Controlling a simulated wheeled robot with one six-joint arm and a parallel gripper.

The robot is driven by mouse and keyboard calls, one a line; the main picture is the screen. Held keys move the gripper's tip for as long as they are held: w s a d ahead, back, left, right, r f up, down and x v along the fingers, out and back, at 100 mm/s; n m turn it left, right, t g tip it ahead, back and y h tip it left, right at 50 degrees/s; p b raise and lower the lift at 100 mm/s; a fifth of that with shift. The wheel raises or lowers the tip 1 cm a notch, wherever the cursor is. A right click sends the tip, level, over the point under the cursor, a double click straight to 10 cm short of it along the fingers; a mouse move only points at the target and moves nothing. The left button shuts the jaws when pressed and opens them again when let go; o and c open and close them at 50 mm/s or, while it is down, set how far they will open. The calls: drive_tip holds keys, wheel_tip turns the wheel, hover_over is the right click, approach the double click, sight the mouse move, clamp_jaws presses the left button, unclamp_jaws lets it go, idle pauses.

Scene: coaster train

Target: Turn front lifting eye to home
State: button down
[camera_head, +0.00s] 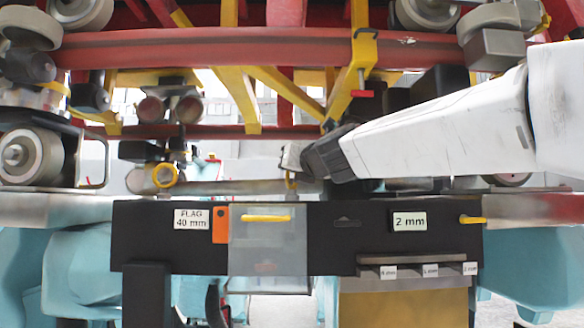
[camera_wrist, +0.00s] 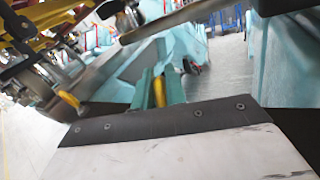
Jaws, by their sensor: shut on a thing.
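My gripper (camera_head: 291,163) reaches in from the right, below the red beam, with its jaws down at a grey bar. In the wrist view, its two teal fingers (camera_wrist: 160,86) are shut on a yellow piece (camera_wrist: 159,92), apparently a lifting eye. A second yellow ring (camera_head: 165,175) stands to the left, apart from my gripper; a yellow part (camera_wrist: 68,98) at left in the wrist view may be the same ring.
A red beam (camera_head: 250,47) with yellow braces hangs above my arm. A black panel (camera_head: 335,222) in front carries "FLAG 40 mm" and "2 mm" labels, an orange tag (camera_head: 220,224) and a clear pocket (camera_head: 267,255). Wheels (camera_head: 30,157) stand at left.

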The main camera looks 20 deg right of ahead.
drive_tip(key=shift+f, duration=0.1)
drive_tip(key=c, duration=1.5)
unclamp_jaws()
drive_tip(key=shift+o, duration=0.2)
drive_tip(key=s, duration=0.7)
drive_tip(key=shift+s+d, duration=0.35)
drive_tip(key=shift+d, duration=0.05)
